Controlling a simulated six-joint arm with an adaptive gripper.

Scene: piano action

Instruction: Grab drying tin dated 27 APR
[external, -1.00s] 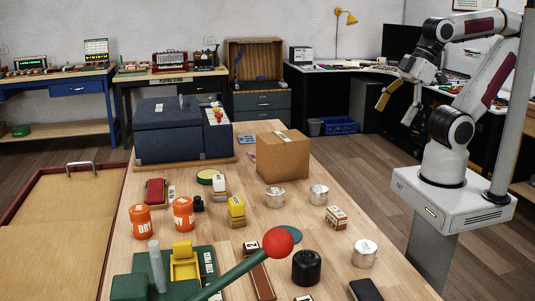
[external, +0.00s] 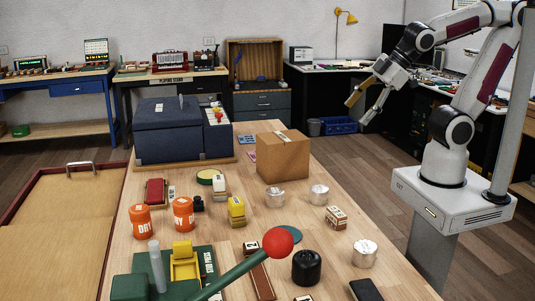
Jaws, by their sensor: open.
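Three round silver tins stand on the wooden table: one tin (external: 275,198) just in front of the cardboard box, a second tin (external: 319,195) to its right, and a third tin (external: 364,254) nearer the front right. Their lids carry markings too small to read, so I cannot tell which is dated 27 APR. Two orange jars, a left jar (external: 141,221) and a right jar (external: 183,214), are marked "DRY". My gripper (external: 359,109) is open and empty, in the air beyond the table's right edge, above and to the right of the tins.
The cardboard box (external: 283,157) stands behind the tins. A stamped wooden block (external: 336,218), a black cylinder (external: 306,267) and a lever with a red ball (external: 278,242) are nearby. Bare tabletop (external: 310,222) lies between the tins.

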